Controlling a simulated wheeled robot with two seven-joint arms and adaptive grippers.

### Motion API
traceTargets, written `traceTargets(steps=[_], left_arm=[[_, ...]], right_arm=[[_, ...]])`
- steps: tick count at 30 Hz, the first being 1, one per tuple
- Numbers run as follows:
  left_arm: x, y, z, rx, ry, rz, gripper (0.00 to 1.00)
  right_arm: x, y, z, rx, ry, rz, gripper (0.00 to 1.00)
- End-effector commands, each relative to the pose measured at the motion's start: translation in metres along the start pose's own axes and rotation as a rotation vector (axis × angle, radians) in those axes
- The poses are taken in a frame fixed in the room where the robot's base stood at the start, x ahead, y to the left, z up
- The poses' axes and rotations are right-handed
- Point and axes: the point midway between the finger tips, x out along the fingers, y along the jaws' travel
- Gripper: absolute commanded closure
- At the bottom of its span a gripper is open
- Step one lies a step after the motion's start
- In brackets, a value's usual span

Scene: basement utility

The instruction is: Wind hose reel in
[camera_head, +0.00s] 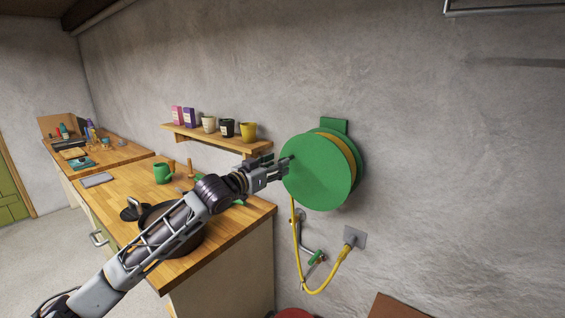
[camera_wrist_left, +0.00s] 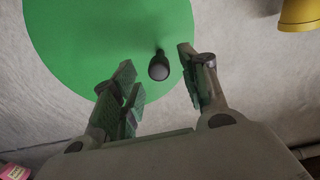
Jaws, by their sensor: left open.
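The green hose reel (camera_head: 318,172) is mounted on the grey wall, with yellow hose (camera_head: 343,148) wound between its discs. A length of yellow hose (camera_head: 299,255) hangs below it in a loop to a wall plate. My left gripper (camera_head: 285,168) is at the left edge of the reel's front disc. In the left wrist view the green disc (camera_wrist_left: 100,45) fills the upper left. A dark knob-like handle (camera_wrist_left: 158,67) sticks out from it. My open left gripper (camera_wrist_left: 160,88) has a finger on either side of the handle, with gaps visible. My right gripper does not show.
A wooden counter (camera_head: 250,222) stands left of the reel, with a dark pan, a green mug (camera_head: 163,173) and other items. A wall shelf (camera_head: 215,138) with several cups is above it. A tap (camera_head: 317,257) and wall plate (camera_head: 355,236) are below the reel.

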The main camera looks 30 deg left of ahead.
Motion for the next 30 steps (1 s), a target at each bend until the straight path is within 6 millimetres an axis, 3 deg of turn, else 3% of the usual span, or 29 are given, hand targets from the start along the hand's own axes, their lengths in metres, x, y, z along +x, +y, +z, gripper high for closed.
traceTargets(steps=[8,20,30], left_arm=[[0.015,0.000,-0.001,0.000,0.001,0.000,0.56],[0.033,0.000,0.000,0.001,-0.001,0.000,0.56],[0.036,0.000,0.000,0.002,-0.001,0.000,0.56]], right_arm=[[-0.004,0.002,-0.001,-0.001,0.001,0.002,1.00],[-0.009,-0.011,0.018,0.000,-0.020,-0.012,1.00],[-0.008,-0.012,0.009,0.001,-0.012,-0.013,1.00]])
